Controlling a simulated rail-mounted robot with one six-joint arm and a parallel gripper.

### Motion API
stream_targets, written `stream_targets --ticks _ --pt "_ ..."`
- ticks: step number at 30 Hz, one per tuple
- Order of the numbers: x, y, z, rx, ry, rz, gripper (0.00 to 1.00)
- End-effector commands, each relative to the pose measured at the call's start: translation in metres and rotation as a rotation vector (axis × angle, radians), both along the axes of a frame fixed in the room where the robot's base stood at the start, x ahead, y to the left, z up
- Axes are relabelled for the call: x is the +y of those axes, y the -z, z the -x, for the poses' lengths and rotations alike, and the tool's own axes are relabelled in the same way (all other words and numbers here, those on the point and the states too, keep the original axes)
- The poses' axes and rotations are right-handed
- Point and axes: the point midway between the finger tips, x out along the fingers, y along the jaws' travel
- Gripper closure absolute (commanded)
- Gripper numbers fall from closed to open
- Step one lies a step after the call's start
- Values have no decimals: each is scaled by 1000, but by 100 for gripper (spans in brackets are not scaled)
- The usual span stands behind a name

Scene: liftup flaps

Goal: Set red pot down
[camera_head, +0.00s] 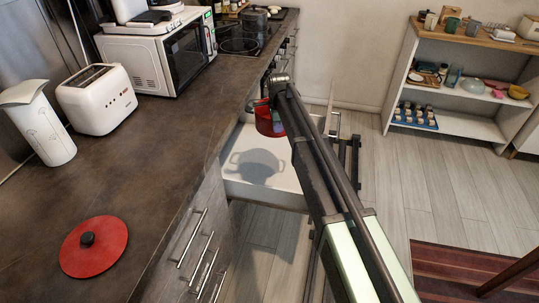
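The red pot (269,122) is at the far end of my arm, partly covered by it. It hangs above the open white drawer (272,196), and its shadow with two handles falls on the drawer's floor, apart from the pot. My gripper (263,104) is at the pot's upper rim; its fingers are small and mostly hidden, but the pot is held up in the air by it. A red lid (108,252) with a black knob lies on the dark counter at the lower left.
The dark counter (150,140) carries a white toaster (97,98), a white pitcher (38,122), a microwave (160,55) and a dark pot (255,22) by the hob. Its middle is clear. An open shelf (455,118) with small items stands at the right.

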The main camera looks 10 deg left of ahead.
Motion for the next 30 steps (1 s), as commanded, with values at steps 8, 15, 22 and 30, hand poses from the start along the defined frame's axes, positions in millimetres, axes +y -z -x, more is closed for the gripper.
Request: stream_targets --ticks 8,15,22,30 --pt "0 64 1 0 0 0 100" --pt "0 96 1 0 0 0 100" --pt "0 104 1 0 0 0 100" --pt "0 186 1 0 0 0 100"
